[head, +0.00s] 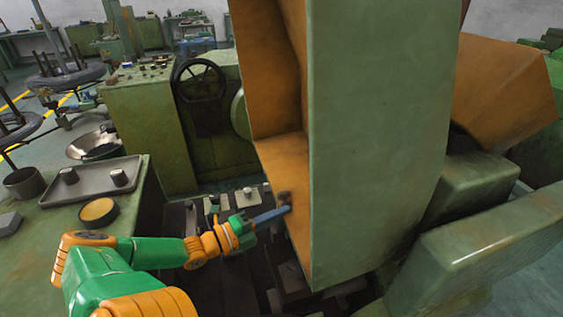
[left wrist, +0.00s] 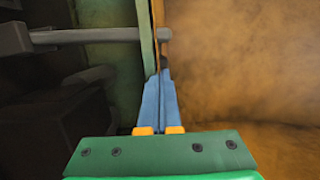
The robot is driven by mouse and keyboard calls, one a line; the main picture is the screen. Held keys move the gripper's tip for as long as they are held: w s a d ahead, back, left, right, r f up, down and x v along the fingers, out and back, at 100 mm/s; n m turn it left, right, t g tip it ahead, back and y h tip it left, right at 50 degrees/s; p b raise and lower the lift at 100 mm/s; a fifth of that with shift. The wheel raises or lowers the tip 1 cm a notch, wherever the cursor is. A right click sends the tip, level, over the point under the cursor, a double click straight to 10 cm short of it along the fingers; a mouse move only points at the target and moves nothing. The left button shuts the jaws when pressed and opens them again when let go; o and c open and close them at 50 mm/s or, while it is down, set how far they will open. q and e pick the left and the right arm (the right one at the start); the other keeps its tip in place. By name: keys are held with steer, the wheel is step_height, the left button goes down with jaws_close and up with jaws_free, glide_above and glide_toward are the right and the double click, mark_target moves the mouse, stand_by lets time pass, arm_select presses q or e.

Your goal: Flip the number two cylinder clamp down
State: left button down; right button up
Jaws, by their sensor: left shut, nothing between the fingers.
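My left gripper (head: 284,209) reaches in from the lower left, its blue fingers shut and empty. Its tips are at the lower front edge of the large green machine housing with an orange inside. A small dark knob (head: 284,197) shows just above the tips. In the left wrist view the closed fingers (left wrist: 161,76) point at the thin edge between a green panel and an orange wall. A grey rod (left wrist: 95,36) with a rounded end lies across just beyond the tips. I cannot tell which part is the number two cylinder clamp. My right gripper is out of view.
The tall green housing (head: 380,130) blocks the middle right. Green blocks (head: 490,250) stand at the lower right. A green table at left holds a grey tray (head: 92,182) and a round yellow-topped tin (head: 99,211). A black handwheel (head: 200,82) is behind.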

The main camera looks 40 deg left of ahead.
arm_select(q)
steer(key=w+a+n+g+b, duration=0.1)
steer(key=w+a+n+b, duration=0.3)
steer(key=a+b, duration=0.3)
steer(key=w+a, duration=0.1)
steer(key=a, duration=0.3)
steer(key=shift+w+r+n, duration=0.3)
steer(key=shift+r, duration=0.1)
